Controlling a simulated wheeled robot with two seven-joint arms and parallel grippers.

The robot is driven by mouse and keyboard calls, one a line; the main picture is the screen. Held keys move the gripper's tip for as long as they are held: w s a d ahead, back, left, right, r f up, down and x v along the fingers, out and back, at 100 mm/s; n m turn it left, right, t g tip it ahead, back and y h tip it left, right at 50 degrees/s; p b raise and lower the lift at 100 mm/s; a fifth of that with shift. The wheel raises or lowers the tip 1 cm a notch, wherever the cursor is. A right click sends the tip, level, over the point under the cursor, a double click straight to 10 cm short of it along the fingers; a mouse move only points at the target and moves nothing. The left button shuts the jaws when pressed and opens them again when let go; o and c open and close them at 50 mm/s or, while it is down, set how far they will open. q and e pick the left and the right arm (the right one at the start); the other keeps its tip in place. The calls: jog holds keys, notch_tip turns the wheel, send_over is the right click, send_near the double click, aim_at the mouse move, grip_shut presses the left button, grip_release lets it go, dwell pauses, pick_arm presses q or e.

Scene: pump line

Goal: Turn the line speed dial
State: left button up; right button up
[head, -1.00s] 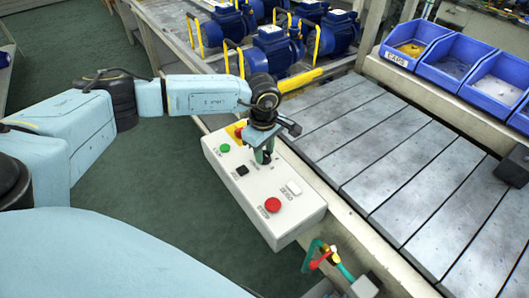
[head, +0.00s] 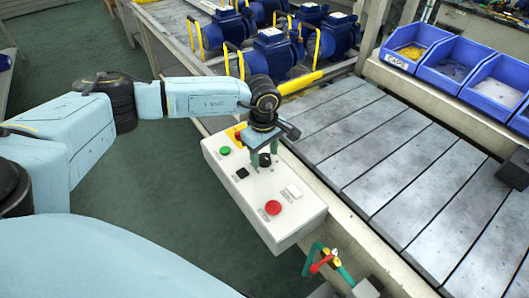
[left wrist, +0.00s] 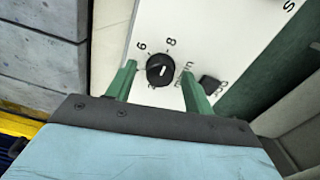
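The line speed dial (left wrist: 161,70) is a round black knob with a white pointer mark, with printed numbers around it. In the head view the dial (head: 265,159) sits on the white control box (head: 283,238), partly framed by green fingers. My left gripper (head: 262,163) is over the box from above. In the left wrist view its two green fingers (left wrist: 158,80) stand apart, one on each side of the dial, with visible gaps between fingers and knob. My right gripper is not seen in either view.
Blue pumps (head: 275,52) stand behind. Blue bins (head: 412,45) line the back right. The slatted conveyor (head: 400,150) is bare.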

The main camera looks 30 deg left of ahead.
aim_at(264, 158)
pick_arm(q)
notch_tip(264, 158, up, 13)
jog(key=p, duration=0.1)
jog(key=shift+s+r, duration=0.2)
jog(key=shift+s, duration=0.05)
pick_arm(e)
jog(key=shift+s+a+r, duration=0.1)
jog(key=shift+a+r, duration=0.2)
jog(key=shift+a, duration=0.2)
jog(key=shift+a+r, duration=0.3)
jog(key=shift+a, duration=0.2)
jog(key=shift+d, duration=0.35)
